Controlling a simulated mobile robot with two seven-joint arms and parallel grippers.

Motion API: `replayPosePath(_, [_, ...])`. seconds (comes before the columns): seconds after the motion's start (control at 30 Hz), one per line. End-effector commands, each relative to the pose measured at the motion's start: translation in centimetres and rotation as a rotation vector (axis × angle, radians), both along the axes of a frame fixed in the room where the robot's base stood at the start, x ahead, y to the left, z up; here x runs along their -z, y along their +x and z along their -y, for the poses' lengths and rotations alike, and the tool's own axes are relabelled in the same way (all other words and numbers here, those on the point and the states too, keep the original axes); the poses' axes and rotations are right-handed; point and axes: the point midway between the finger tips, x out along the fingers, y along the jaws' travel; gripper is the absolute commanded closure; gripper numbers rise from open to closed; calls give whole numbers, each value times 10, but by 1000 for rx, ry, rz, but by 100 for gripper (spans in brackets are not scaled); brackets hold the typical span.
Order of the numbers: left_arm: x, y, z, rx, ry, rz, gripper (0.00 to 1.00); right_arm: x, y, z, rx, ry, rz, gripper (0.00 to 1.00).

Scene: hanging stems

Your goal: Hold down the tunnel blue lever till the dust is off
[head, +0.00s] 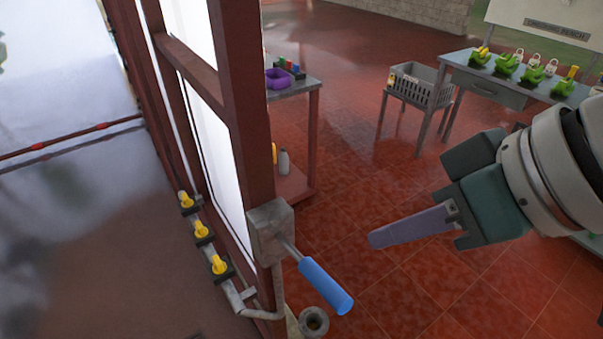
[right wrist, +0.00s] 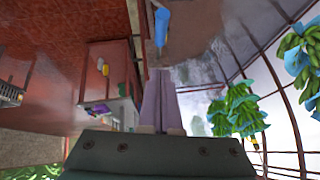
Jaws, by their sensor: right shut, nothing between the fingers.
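The blue lever (head: 325,285) sticks out from a grey box (head: 268,230) on the dark red post of the tunnel, and slopes down to the right in the head view. It also shows in the right wrist view (right wrist: 162,26), beyond my fingertips. My right gripper (head: 372,241) is shut and empty, its purple fingers together. It is up and to the right of the lever, with a gap between them. In the right wrist view the fingers (right wrist: 158,75) point towards the lever. My left gripper is not in view.
Several yellow nozzles (head: 201,230) sit on a pipe along the tunnel's inner side. A table with a purple bin (head: 278,78) stands behind the post. A grey crate (head: 420,84) and a bench (head: 500,85) are farther back. Hanging green bunches (right wrist: 235,110) show in the right wrist view.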

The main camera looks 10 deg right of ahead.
Motion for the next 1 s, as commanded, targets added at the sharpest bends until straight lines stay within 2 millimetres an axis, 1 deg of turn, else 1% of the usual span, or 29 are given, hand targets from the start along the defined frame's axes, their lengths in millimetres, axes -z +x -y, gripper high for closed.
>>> replayPosePath(0.3, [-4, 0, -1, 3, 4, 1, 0, 50, 28, -20, 1, 0, -1, 100])
replayPosePath(0.47, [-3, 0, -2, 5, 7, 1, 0, 73, 40, -29, -1, 0, 0, 100])
replayPosePath(0.6, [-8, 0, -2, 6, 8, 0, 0, 93, 32, -30, -1, -1, -2, 100])
replayPosePath(0.7, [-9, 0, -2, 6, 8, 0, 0, 103, 30, -31, -1, -2, 0, 100])
replayPosePath(0.8, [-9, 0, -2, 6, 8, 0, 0, 108, 28, -32, -2, -1, 0, 100])
replayPosePath(1.0, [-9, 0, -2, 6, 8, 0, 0, 109, 28, -32, -2, -1, 1, 100])
